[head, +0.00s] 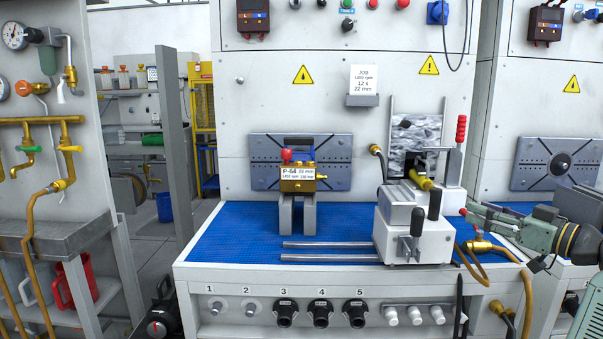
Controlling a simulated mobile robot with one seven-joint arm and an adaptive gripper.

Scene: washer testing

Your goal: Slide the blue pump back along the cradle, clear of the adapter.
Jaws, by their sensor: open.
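A brass-coloured unit (300,186) with a red knob and a white "P-64" tag sits on a grey two-post stand (308,216) at the back of the blue mat. A yellow-brass fitting (422,181) shows at the top of the white clamp unit (432,238); I cannot tell whether it is the adapter. My gripper (484,215) is at the right, pointing left, just right of the clamp unit. It is open, and I see nothing held. Its fingertips are small and partly confused with the machine behind.
Two steel rails (330,251) run left from the clamp unit above the blue mat (232,237). A red-handled lever (460,130) stands up behind it. A brass valve with a hose (481,244) lies below my gripper. The mat's left part is clear.

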